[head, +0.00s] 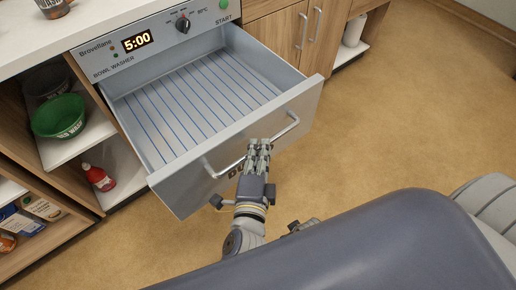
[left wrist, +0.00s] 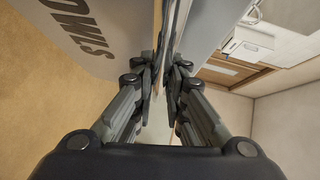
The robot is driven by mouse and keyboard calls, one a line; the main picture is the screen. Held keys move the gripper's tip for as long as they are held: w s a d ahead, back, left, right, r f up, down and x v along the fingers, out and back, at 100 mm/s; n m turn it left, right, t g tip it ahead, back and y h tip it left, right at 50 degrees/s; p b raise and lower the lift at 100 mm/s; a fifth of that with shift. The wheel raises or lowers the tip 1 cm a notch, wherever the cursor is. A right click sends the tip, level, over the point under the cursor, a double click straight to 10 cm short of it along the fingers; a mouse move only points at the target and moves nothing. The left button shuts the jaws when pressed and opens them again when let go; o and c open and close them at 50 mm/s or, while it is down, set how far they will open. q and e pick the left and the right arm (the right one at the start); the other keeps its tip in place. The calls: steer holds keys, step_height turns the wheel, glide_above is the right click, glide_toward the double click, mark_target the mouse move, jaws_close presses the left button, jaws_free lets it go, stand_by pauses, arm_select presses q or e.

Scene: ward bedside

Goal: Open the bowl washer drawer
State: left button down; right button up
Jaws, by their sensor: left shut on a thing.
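The bowl washer drawer (head: 195,110) is pulled well out of the white counter unit in the head view. Its inside is empty, with a floor of blue lines. The long bar handle (head: 285,130) runs across its metal front. My left gripper (head: 259,148) is shut on the middle of the handle, in front of the drawer face. In the left wrist view its two fingers (left wrist: 165,75) close around the bar, beside the drawer front (left wrist: 95,35) with dark lettering. The gripped part of the bar is mostly hidden.
The washer panel (head: 150,42) shows 5:00, with a knob (head: 183,23) and a green button. Left shelves hold a green bowl (head: 60,117), a red bottle (head: 99,177) and packets. Wooden cupboards stand right of the drawer. The floor (head: 400,110) to the right is clear.

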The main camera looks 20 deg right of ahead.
arm_select(q)
steer(key=c, duration=1.6)
jaws_free()
steer(key=shift+s, duration=0.1)
steer(key=v, duration=1.2)
steer(key=shift+f, duration=0.1)
